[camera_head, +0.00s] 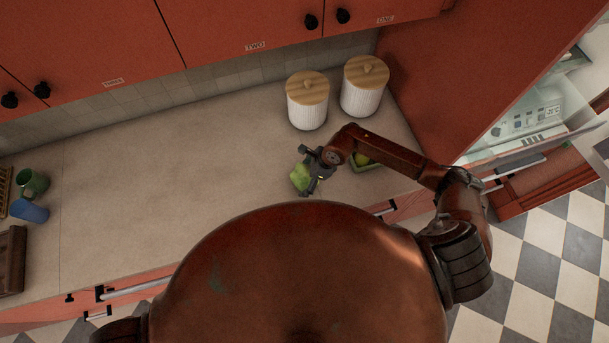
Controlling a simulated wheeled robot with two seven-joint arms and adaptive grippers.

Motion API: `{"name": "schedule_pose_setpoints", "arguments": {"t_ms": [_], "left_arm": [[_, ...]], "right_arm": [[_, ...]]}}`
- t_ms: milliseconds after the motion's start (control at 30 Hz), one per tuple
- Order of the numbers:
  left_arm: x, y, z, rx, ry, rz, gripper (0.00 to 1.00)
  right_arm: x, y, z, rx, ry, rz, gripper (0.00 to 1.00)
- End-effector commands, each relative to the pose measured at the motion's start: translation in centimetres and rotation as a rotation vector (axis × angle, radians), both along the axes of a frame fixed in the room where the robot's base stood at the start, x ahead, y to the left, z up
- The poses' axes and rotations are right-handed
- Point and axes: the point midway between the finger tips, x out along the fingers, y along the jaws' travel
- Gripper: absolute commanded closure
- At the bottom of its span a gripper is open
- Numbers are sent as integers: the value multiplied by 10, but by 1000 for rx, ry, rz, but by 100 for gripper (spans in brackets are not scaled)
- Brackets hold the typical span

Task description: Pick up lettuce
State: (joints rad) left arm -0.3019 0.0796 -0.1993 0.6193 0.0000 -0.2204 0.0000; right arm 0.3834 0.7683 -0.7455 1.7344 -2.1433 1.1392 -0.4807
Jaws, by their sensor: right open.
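The green lettuce (299,179) is on the countertop, right of the picture's middle. My right gripper (310,172) is open at the lettuce's right side, with its dark fingers close over or beside it. I cannot tell whether the fingers touch it. The gripper and wrist hide part of the lettuce. My left gripper is not in view.
Two white canisters (307,111) (361,98) with wooden lids stand behind the gripper. A small green container (369,168) with a yellow-green item is partly behind my arm. Cups (30,211) stand far left. The open refrigerator (525,122) is at right. The middle-left counter (140,200) is clear.

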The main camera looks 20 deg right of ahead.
Motion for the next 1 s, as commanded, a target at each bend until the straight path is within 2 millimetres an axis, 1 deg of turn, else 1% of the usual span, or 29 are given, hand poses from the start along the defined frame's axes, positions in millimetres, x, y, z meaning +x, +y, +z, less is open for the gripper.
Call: {"name": "schedule_pose_setpoints", "arguments": {"t_ms": [233,267,900,1000], "left_arm": [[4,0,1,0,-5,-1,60],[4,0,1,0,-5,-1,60],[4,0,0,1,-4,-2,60],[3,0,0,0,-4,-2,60]], "right_arm": [[1,2,-3,1,-1,2,13],[1,2,-3,1,-1,2,14],[1,2,-2,1,-1,1,58],[1,2,-2,2,-1,1,64]]}}
